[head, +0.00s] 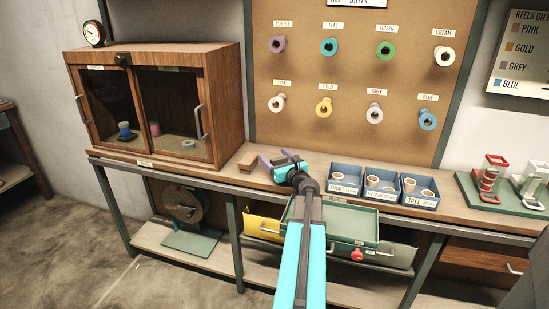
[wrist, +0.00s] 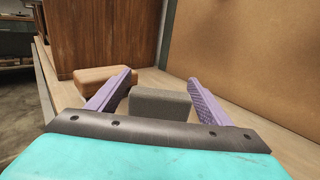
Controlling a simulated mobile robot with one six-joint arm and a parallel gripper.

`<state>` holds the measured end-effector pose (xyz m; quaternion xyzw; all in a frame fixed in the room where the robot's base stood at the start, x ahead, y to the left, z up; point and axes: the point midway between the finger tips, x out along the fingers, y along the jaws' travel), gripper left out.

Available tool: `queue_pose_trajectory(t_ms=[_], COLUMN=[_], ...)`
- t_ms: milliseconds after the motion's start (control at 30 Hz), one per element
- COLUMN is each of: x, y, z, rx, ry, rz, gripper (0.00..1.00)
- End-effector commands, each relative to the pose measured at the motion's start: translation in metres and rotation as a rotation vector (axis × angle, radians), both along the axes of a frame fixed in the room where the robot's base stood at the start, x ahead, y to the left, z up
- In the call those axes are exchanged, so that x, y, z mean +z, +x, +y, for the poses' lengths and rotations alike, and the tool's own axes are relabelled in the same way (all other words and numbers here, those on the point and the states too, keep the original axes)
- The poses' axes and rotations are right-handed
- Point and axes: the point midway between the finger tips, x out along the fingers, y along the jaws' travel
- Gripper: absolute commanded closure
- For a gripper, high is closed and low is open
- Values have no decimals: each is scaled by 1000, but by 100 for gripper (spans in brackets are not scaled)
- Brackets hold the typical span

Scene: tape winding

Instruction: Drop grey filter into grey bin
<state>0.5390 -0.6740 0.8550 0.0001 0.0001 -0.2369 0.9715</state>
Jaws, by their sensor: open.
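A dark grey block (wrist: 160,104), which looks like the grey filter, sits between the two purple fingers of my gripper (wrist: 161,76) in the wrist view. The fingers are open, one on each side of it; I cannot tell whether either touches it. In the head view my gripper (head: 277,159) is low over the bench, left of the blue trays, and largely hides the block. Below the bench, a grey bin (head: 399,259) shows at the right behind the green drawer, partly hidden.
A brown block (head: 247,162) lies just beyond the grey one. A wooden cabinet (head: 221,90) stands behind to the left. Blue trays (head: 345,187) of reels are to the right. A yellow bin (head: 261,229) and an open green drawer (head: 352,225) are below the bench (head: 206,169).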

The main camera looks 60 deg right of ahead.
Motion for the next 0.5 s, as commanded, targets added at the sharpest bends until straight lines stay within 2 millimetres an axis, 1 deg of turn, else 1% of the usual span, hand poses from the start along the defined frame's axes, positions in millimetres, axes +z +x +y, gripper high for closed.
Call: queue_pose_trajectory(t_ms=[300,500], x=[4,3], y=[0,-16], z=[0,8], rx=[0,-2], ry=[0,0], rz=[0,0], gripper=[27,27])
